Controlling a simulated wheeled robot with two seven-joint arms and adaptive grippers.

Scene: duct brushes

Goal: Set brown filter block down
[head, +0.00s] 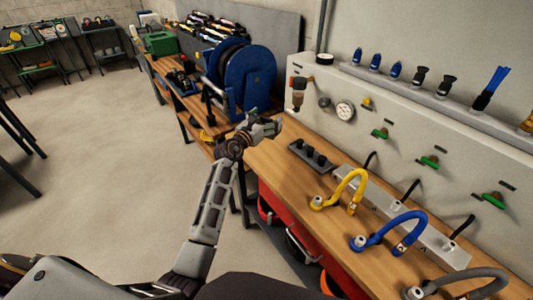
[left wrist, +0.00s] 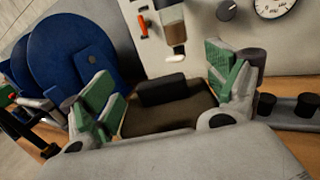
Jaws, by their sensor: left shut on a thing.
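My left gripper (head: 262,128) is over the left part of the wooden bench, in front of the grey wall panel in the head view. In the left wrist view, its green-padded fingers (left wrist: 160,84) are spread wide on either side of a dark brown block (left wrist: 168,118) with a black raised part on top. The gripper is shut on this brown filter block. The block cannot be made out in the head view, where the gripper hides it. Whether its underside touches the bench is not visible. My right gripper is out of view.
The bench (head: 262,158) has bare wood below the gripper. A dark strip with black knobs (head: 312,155) lies to the right. A blue reel (head: 248,78) stands behind left. Yellow (head: 356,184) and blue (head: 405,218) hoses arch farther right. A brown-bowled regulator (head: 299,95) hangs behind.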

